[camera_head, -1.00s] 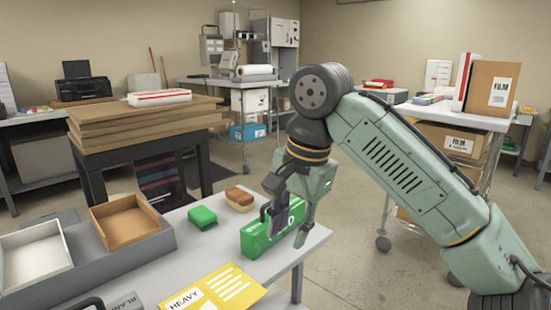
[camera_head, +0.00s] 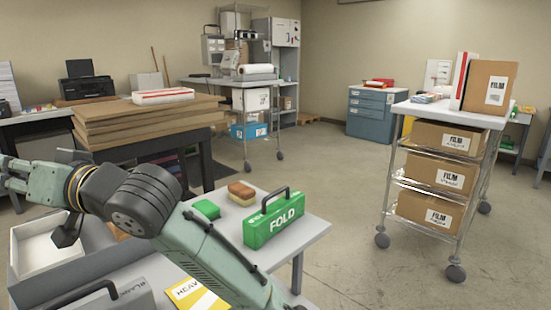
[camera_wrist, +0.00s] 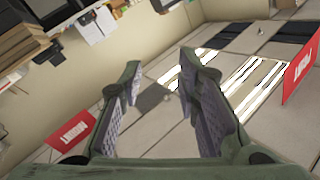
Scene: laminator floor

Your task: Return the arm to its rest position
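My gripper (camera_wrist: 160,72) is open in the wrist view, with nothing between its two fingers. Behind the fingers I see the ceiling with bright light panels and hanging red signs, so it points away from the table. The green FOLD case (camera_head: 275,218) stands upright on the white table (camera_head: 295,245), handle on top, apart from my gripper.
A green block (camera_head: 206,209) and a brown-and-tan block (camera_head: 241,193) lie beside the case. My arm partly covers a white tray (camera_head: 33,240) and a yellow HEAVY card (camera_head: 195,295). A cart (camera_head: 448,115) with film boxes stands right. The floor between is clear.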

